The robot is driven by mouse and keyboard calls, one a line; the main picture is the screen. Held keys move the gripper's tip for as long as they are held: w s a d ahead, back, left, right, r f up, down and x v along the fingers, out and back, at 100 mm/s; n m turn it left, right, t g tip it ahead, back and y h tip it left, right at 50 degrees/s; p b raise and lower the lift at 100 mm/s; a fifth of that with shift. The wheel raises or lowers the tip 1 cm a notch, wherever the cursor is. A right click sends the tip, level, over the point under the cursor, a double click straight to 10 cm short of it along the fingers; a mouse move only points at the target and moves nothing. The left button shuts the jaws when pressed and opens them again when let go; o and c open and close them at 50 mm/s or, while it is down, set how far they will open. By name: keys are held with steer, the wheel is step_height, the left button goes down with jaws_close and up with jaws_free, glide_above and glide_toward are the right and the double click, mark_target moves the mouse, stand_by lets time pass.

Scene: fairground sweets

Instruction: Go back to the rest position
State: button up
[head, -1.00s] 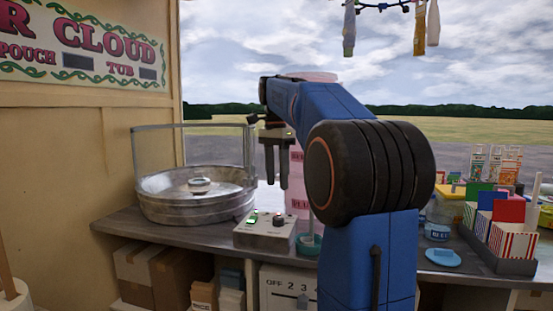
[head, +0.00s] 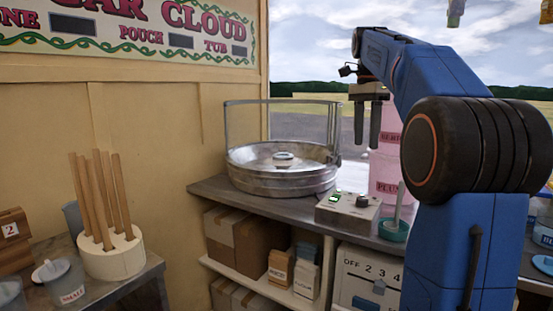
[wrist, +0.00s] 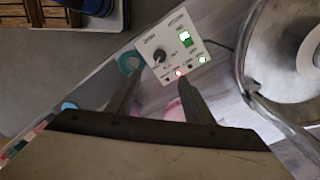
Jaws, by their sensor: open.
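My gripper (head: 367,126) is open and empty, pointing down in the air above the counter, to the right of the metal spinning bowl (head: 262,182). In the wrist view my two fingers (wrist: 160,95) hang apart over the counter near the control box (wrist: 172,48). The box has a dark knob, a green switch and small lit lamps. It also shows in the head view (head: 347,208), below my gripper. Nothing is between the fingers.
Pink containers (head: 385,165) stand just behind my gripper. A teal dish (head: 393,231) sits beside the control box. A white holder (head: 113,258) with several wooden sticks stands at lower left. Cardboard boxes (head: 243,240) fill the shelf below the counter.

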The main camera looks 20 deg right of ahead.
steer(key=s+a+f+n+t, duration=0.1)
steer(key=s+a+f+n, duration=0.5)
steer(key=f, duration=0.5)
steer(key=s+a+f+n+t, duration=0.2)
steer(key=s+a+f+n, duration=0.4)
steer(key=s+a+f, duration=0.2)
steer(key=s+a+f+n+t, duration=0.2)
steer(key=s+a+f+n, duration=0.4)
steer(key=s+f, duration=0.5)
step_height(320, 180, down, 5)
steer(key=shift+a+r+n, duration=0.2)
steer(key=shift+a+n, duration=0.2)
steer(key=shift+a, duration=0.55)
